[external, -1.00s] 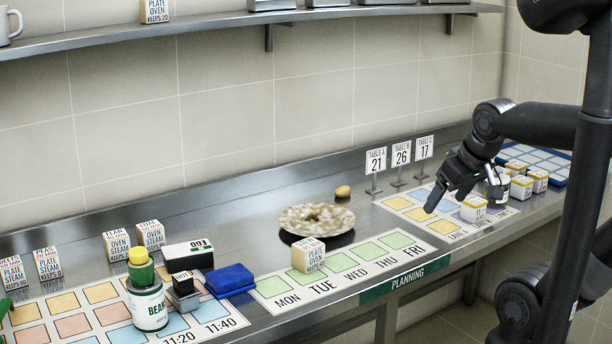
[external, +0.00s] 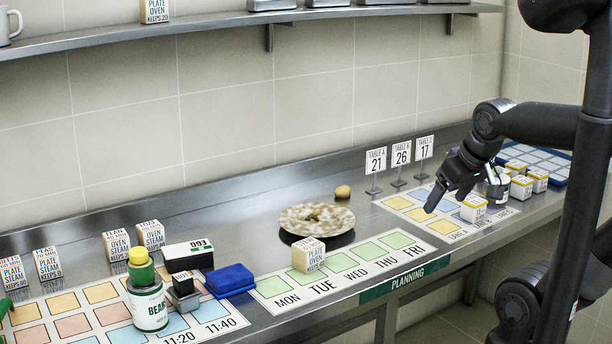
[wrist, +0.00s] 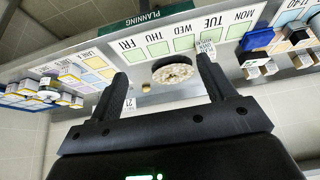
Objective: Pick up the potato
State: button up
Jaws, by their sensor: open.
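The potato (external: 343,191) is a small tan-brown lump on the steel counter, behind the speckled plate (external: 317,219) and left of the table number signs. In the wrist view the potato (wrist: 146,88) shows small between my two fingers, well beyond them. My gripper (external: 446,200) is open and empty. It hangs above the right part of the counter, over the coloured card, to the right of the potato and apart from it. The fingers also show in the wrist view (wrist: 162,68).
Table signs (external: 399,164) stand between the potato and my gripper. A labelled block (external: 308,255) sits on the planning strip (external: 275,287). White blocks (external: 521,188) and a blue tray (external: 553,160) are at the right. A bean jar (external: 148,305) and stamps are at the left. A shelf (external: 215,29) runs above.

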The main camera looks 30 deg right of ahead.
jog(key=w+d+r, duration=0.2)
jog(key=w+r, duration=0.2)
jog(key=w, duration=0.8)
send_over(345, 188)
jog(key=s, duration=0.6)
notch_tip(345, 188, down, 17)
jog(key=x, duration=1.1)
jog(key=shift+w, duration=0.4)
jog(key=shift+c, duration=0.6)
jog(key=c, duration=1)
